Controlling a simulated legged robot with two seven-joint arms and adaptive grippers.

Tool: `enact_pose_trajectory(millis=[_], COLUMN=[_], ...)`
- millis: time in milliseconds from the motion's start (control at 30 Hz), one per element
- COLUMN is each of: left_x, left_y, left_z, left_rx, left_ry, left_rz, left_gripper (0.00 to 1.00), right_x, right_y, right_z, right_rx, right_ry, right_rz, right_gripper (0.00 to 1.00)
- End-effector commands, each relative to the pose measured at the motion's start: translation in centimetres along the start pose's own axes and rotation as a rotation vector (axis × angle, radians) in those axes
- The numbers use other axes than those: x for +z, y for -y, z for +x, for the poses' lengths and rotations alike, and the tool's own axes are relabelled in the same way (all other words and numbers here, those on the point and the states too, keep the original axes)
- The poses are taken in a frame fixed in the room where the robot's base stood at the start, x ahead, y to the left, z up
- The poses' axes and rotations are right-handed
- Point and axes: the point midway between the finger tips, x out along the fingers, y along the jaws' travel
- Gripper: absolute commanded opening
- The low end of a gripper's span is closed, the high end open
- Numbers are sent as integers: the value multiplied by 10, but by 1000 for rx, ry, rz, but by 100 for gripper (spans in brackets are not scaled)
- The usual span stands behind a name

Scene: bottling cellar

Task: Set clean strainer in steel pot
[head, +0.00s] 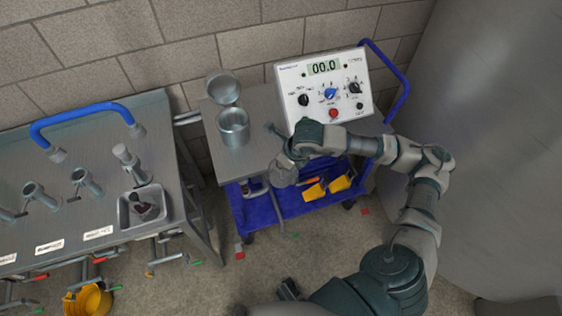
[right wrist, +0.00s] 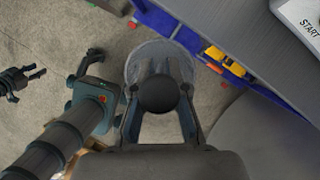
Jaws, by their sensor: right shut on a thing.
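The steel pot (head: 234,136) stands upright on the grey top of a blue cart. A second round steel piece (head: 222,89), a lid or vessel, is just behind it. My right gripper (head: 290,154) is to the right of the pot, in front of the cart top's edge. It is shut on a strainer (head: 283,173), whose pale round bowl hangs over the cart's lower shelf side. In the right wrist view the strainer's translucent bowl (right wrist: 133,66) shows beyond the fingers, and a dark knob hides the grip point. A dark part at the head view's bottom edge may be my left gripper (head: 289,289).
A white control box (head: 325,88) stands on the cart at the back right. Yellow tools (head: 314,191) lie on the blue lower shelf. A steel bench at left holds pipe fittings and a metal tray (head: 126,218) with dark red contents. A yellow bucket (head: 90,301) is below.

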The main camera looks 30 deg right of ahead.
Motion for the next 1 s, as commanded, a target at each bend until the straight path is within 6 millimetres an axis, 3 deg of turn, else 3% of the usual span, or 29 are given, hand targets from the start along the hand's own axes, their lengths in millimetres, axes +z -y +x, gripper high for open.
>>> enact_pose_trajectory(millis=[700,1000], left_x=[-17,-17], left_y=[2,2], left_z=[-37,-38], left_rx=[-3,-3], left_ry=[-26,-26], left_rz=[2,2], left_gripper=[39,39], right_x=[23,24], right_y=[0,0], right_z=[-53,-55], right_rx=[0,0], right_ry=[4,1], right_rz=[0,0], right_gripper=[0,0])
